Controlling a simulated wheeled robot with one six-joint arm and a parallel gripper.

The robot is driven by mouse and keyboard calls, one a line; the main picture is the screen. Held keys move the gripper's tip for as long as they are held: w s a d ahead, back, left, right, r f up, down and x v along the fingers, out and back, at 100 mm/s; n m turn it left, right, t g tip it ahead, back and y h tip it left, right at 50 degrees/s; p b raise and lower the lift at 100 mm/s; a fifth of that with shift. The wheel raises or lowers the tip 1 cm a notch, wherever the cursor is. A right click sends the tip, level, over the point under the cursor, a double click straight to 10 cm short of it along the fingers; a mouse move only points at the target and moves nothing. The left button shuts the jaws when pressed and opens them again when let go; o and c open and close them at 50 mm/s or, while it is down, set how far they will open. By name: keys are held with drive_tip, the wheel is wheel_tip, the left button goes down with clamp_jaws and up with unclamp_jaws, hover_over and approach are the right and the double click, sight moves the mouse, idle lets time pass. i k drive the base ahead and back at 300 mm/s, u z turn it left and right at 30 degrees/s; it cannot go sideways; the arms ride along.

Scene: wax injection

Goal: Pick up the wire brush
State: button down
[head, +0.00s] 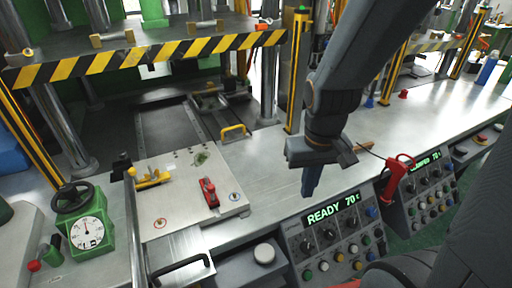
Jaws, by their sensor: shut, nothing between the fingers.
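My gripper (310,182) hangs pointing down over the metal bench top, right of the middle of the head view. Its fingers are together and hold nothing. A small brown, wood-coloured piece (364,147) shows on the bench just right of my gripper's body. It may be the handle of the wire brush, but the rest is hidden behind my gripper, so I cannot tell for sure. I see no bristles.
A press with a yellow-black striped plate (150,58) stands at the left. A pale plate (187,193) holds a red clamp (209,192) and a yellow clamp (152,179). A green dial gauge (86,232) stands front left. Control panels (335,238) line the front edge. A red-handled tool (395,180) is at the right.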

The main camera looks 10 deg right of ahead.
sight(370, 145)
drive_tip(key=u, duration=0.05)
drive_tip(key=k, duration=0.5)
drive_tip(key=z, duration=2.5)
drive_tip(key=i, duration=1.55)
drive_tip(key=u, duration=3.05)
